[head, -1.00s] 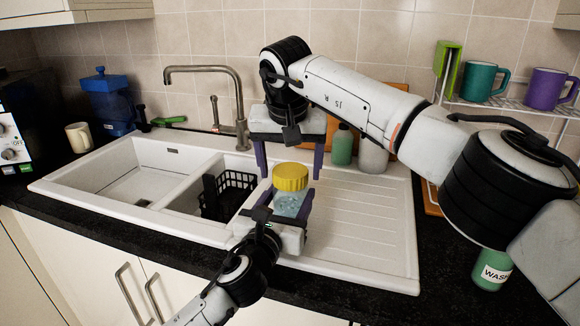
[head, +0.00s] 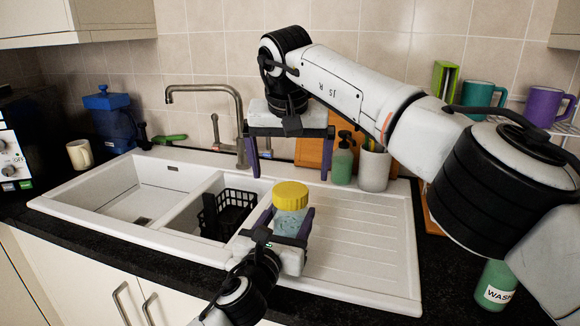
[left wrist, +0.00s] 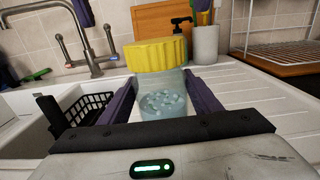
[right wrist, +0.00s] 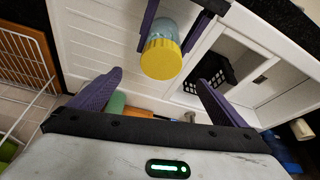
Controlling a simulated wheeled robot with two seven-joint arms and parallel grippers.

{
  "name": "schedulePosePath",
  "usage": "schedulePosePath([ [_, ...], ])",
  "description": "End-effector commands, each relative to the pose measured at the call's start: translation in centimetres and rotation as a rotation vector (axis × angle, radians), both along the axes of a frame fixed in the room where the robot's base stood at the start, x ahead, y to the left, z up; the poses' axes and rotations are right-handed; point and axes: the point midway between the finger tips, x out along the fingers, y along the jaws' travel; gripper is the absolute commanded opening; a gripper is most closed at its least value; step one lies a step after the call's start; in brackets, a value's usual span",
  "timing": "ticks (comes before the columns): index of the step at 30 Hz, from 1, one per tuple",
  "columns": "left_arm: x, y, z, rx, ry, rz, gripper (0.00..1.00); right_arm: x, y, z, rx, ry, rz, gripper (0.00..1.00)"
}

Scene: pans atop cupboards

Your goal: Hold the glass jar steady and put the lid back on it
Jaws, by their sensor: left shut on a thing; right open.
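The glass jar (head: 289,220) is clear and bluish with pale pieces inside. My left gripper (left wrist: 162,98) is shut around its body, one finger on each side, above the draining board. The yellow lid (head: 290,195) sits on the jar's mouth; it also shows in the left wrist view (left wrist: 156,54), where it looks slightly off to the left. Whether it is fully seated I cannot tell. My right gripper (head: 290,170) is open and empty, above and behind the lid. In the right wrist view the lid (right wrist: 161,59) is apart from its fingers.
The white sink (head: 140,195) with a black basket (head: 228,212) is to the left, under a tap (head: 215,90). A green soap bottle (head: 343,160) and a grey pot (head: 374,168) stand behind the draining board (head: 375,235). A mug rack (head: 540,122) is at right.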

Motion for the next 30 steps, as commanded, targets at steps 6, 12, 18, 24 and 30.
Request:
schedulePosePath([
  [6, 0.0, 0.0, -0.1, -0.001, 0.003, 0.0, 0.0, -0.2, 0.0, 0.7, -0.001, -0.002, 0.001, 0.96],
  [12, 0.0, 0.0, -0.1, -0.001, 0.003, 0.0, 0.0, -1.5, 0.1, 4.1, 0.001, -0.006, 0.0, 0.96],
  [18, 0.0, 0.0, -0.1, -0.001, 0.003, 0.0, 0.0, -3.2, 0.2, 8.0, 0.001, -0.004, -0.001, 0.96],
  [24, 0.0, 0.0, -0.1, -0.001, 0.003, 0.0, 0.0, -4.3, 0.3, 10.4, 0.0, -0.001, 0.0, 0.96],
  [30, 0.0, 0.0, -0.1, -0.001, 0.003, 0.0, 0.0, -4.6, 0.3, 11.1, 0.001, 0.0, 0.0, 0.96],
])
